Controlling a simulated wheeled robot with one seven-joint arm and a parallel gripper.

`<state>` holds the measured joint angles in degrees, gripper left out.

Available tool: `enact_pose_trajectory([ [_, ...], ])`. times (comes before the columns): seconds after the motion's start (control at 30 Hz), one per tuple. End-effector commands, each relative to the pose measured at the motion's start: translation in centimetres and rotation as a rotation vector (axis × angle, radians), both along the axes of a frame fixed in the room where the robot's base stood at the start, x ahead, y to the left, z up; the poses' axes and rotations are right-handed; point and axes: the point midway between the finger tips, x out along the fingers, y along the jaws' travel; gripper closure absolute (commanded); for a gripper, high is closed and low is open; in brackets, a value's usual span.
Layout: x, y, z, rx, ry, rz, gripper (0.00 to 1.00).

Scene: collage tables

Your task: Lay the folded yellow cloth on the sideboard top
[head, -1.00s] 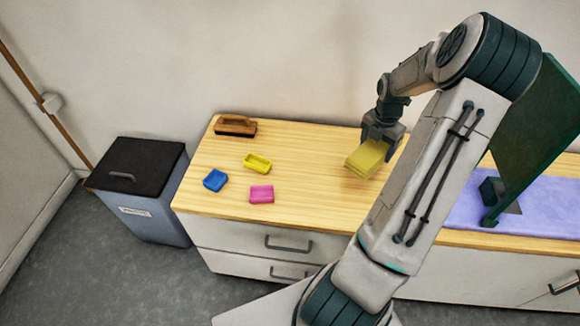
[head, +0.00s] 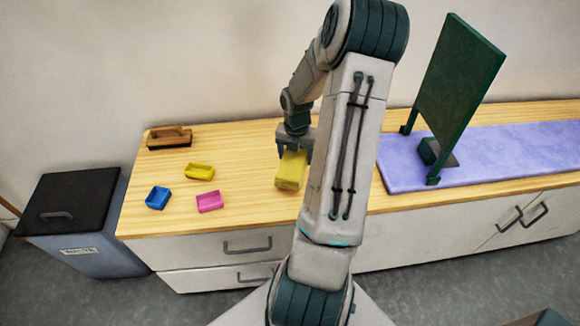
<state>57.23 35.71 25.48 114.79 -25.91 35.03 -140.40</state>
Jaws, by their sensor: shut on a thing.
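The folded yellow cloth (head: 290,172) is at the middle of the sideboard top (head: 235,200), just left of my arm. My gripper (head: 293,152) points down and is shut on the cloth's far end. The cloth is at or just above the wood; I cannot tell whether it touches. Part of the gripper's right side is close to my forearm.
A dark green panel (head: 458,85) stands on a purple mat (head: 500,150) at right. A lidded bin (head: 75,215) stands left.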

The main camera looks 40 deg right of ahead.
Motion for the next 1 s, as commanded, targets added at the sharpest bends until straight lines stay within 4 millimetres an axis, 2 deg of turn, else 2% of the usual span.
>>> enact_pose_trajectory([
  [0.1, 0.3, 0.9, -0.6, -0.001, -0.001, 0.001, 0.52],
  [0.23, 0.3, 1.1, -1.4, 0.001, 0.001, -0.001, 0.52],
  [0.47, 0.3, 1.1, -4.6, 0.001, 0.001, 0.001, 0.52],
  [0.83, 0.3, 1.0, -5.0, 0.0, 0.0, 0.0, 0.52],
  [0.87, 0.3, 1.0, -4.9, -0.001, -0.001, 0.0, 0.22],
  [0.9, 0.3, 1.0, -4.9, -0.001, -0.001, 0.0, 0.11],
  [0.93, 0.3, 1.0, -4.9, -0.001, -0.001, 0.0, 0.06],
  [1.0, 0.3, 1.0, -4.9, -0.001, -0.001, 0.0, 0.06],
])
